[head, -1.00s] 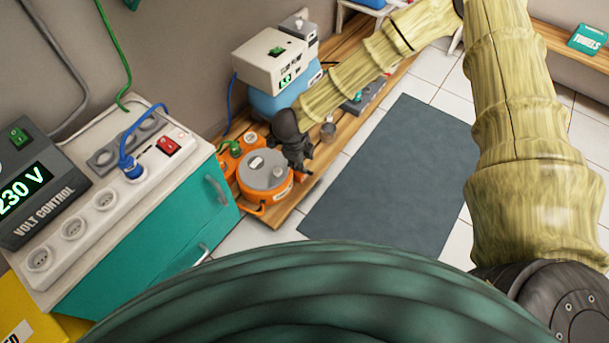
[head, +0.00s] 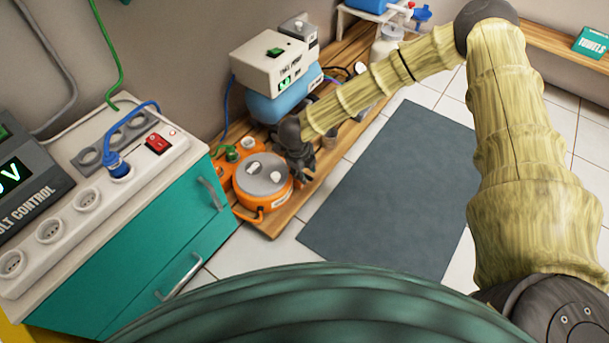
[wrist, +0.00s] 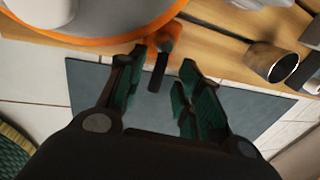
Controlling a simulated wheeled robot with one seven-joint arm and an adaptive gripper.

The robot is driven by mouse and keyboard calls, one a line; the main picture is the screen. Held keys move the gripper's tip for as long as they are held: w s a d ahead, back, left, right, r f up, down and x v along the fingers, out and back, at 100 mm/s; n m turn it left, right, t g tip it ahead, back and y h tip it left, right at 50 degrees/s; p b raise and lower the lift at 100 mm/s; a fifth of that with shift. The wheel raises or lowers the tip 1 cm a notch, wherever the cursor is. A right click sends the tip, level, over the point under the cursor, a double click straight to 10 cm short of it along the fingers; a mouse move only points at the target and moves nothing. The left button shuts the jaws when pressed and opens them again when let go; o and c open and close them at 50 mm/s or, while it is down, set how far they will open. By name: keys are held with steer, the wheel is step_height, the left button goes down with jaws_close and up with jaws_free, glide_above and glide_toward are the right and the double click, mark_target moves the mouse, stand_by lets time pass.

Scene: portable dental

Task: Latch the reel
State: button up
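The orange cable reel (head: 262,180) with a grey top sits on the low wooden bench. Its orange rim also shows at the top left of the wrist view (wrist: 105,38). A small latch lever (wrist: 160,66), orange at its base and dark toward its end, sticks out from the reel's rim. My gripper (head: 301,168) is at the reel's right side in the head view. In the wrist view my gripper (wrist: 162,65) is open, with the lever showing between its two green-padded fingertips. I cannot tell whether either finger touches it.
A metal cup (wrist: 270,62) lies right of the gripper in the wrist view. A white box on a blue unit (head: 275,105) stands behind the reel. A teal cabinet (head: 160,230) with a power strip (head: 85,200) is at left. A dark mat (head: 395,190) covers open floor.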

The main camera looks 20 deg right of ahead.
steer(key=shift+w+f, duration=0.1)
steer(key=shift+f, duration=0.4)
steer(key=shift+d, duration=0.1)
jaws_close()
